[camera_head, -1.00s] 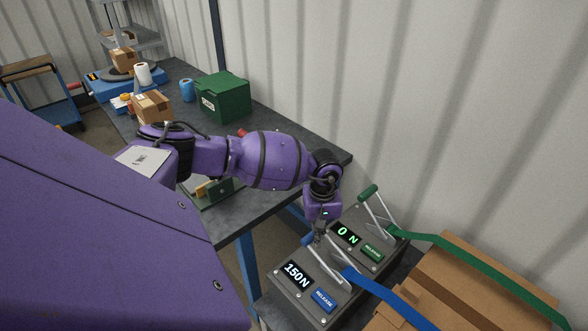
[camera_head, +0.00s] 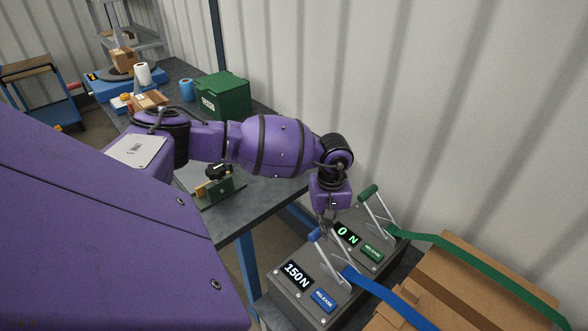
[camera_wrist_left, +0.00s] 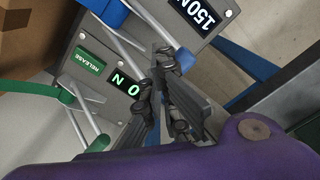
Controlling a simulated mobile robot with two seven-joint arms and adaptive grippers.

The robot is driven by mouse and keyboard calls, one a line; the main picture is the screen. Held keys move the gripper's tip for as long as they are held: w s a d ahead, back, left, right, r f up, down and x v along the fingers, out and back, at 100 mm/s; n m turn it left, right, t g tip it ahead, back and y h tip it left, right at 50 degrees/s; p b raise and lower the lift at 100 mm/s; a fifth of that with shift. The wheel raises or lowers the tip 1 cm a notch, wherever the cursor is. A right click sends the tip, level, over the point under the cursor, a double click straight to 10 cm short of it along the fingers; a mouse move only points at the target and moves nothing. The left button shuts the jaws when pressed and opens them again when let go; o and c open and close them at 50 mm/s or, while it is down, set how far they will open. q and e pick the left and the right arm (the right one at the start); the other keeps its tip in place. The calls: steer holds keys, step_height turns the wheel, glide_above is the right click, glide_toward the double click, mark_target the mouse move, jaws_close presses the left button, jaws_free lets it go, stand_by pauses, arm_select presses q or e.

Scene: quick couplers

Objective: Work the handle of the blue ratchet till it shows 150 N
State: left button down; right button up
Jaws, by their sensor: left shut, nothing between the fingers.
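The blue ratchet (camera_head: 275,291) is a grey box with a blue strap, a blue RELEASE button (camera_head: 323,300) and a lit display (camera_head: 297,275) reading 150N. Its handle has silver bars and a blue grip (camera_head: 314,235), and stands raised and tilted. My left gripper (camera_head: 327,226) is shut and empty, just beside the blue handle on the green ratchet's side. Its fingers (camera_wrist_left: 163,62) show close to the silver bars. My right gripper is not in view.
The green ratchet (camera_head: 340,217) stands alongside, its display reading 0 N and its green-gripped handle (camera_head: 368,190) raised. Cardboard boxes (camera_head: 450,262) lie under both straps at the right. A dark workbench (camera_head: 255,207) holds a green crate (camera_head: 222,97) and small goods.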

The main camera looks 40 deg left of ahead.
arm_select(q)
steer(key=shift+r, duration=0.45)
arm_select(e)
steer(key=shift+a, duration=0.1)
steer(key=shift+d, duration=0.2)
arm_select(q)
steer(key=shift+r, duration=0.1)
steer(key=shift+w+r, duration=0.1)
steer(key=shift+r, duration=0.2)
step_height(320, 180, up, 6)
steer(key=p, duration=0.2)
steer(key=shift+r, duration=0.15)
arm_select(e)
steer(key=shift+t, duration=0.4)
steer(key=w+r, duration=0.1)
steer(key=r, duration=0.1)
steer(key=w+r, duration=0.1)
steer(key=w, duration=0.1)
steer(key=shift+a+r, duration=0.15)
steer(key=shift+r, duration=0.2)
